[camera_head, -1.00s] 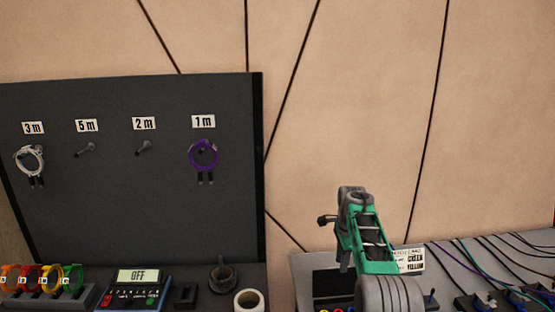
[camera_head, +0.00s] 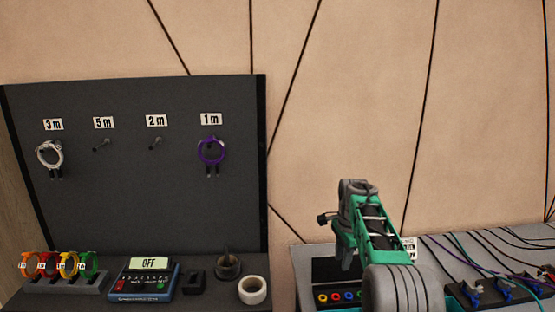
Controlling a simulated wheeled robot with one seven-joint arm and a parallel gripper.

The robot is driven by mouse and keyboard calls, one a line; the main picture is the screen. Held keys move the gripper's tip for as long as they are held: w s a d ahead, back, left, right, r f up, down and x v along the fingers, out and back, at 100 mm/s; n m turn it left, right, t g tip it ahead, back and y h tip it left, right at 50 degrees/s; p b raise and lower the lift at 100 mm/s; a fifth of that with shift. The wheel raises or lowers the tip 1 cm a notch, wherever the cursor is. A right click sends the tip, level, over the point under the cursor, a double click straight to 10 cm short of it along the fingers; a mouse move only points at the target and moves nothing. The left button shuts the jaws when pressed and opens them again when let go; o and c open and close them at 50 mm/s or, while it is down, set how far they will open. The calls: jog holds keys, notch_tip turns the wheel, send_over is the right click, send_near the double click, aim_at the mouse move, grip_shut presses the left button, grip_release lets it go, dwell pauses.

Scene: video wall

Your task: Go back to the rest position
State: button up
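My arm (camera_head: 372,235), green and grey, rises from the bottom right of centre in the head view. Its grey upper end (camera_head: 357,190) has a small dark knob on its left side. It stands in front of the pale panelled wall and overlaps the console on the right. No fingertips can be made out, so I cannot see whether my gripper is open or shut. Nothing is visibly held by the arm.
A dark pegboard (camera_head: 130,205) holds a white cable coil (camera_head: 50,154) and a purple coil (camera_head: 211,151). Below are coloured tape rolls (camera_head: 66,265), a meter reading OFF (camera_head: 147,278), and a white roll (camera_head: 252,290). Cables (camera_head: 490,250) lie on the right console.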

jog(key=s+a+r+n+t, duration=0.15)
jog(key=s+r+n, duration=0.25)
jog(key=s, duration=0.5)
jog(key=s+a+r+n, duration=0.2)
jog(key=s+r+n, duration=0.25)
jog(key=s, duration=0.35)
jog(key=s+f+n, duration=0.3)
jog(key=s, duration=0.6)
jog(key=s+a+f+n, duration=0.1)
jog(key=s+f+n, duration=0.2)
jog(key=s, duration=0.7)
jog(key=shift+a+f+t, duration=0.15)
jog(key=shift+a+t, duration=0.15)
jog(key=shift+t, duration=0.05)
